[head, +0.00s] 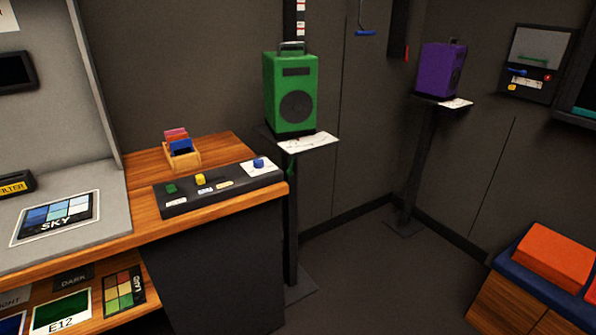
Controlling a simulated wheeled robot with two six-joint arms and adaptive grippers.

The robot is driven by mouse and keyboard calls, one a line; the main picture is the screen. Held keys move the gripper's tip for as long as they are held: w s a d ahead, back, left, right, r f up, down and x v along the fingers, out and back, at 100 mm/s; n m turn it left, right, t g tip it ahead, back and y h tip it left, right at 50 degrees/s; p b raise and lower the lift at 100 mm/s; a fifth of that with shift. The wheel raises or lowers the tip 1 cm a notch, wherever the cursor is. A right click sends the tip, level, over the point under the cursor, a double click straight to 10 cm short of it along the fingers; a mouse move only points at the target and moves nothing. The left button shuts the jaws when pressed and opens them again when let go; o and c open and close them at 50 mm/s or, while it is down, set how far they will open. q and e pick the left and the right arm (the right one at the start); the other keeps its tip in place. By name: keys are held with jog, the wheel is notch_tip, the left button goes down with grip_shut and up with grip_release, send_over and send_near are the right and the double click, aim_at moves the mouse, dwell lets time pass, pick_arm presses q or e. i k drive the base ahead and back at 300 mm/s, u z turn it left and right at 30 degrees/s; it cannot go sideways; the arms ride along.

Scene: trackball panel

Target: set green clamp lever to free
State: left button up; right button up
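A green speaker (290,92) stands upright on a black pole stand (291,220) in the middle of the head view. A small green piece (291,170) shows on the pole just below the stand's top plate. It may be the green clamp lever, but it is too small and dark to tell its setting. A white label plate (308,143) with unreadable writing lies on the stand's top in front of the speaker. Neither of my grippers is in view.
A wooden desk (222,150) on the left holds a dark control panel (222,190) close beside the stand, and a card box (182,157). A purple speaker (440,70) stands on another pole stand further right. An orange-cushioned bench (550,255) is lower right. Floor between is clear.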

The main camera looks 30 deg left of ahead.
aim_at(289, 173)
jog(key=z, duration=0.65)
jog(key=i, duration=1.5)
jog(key=u, duration=0.55)
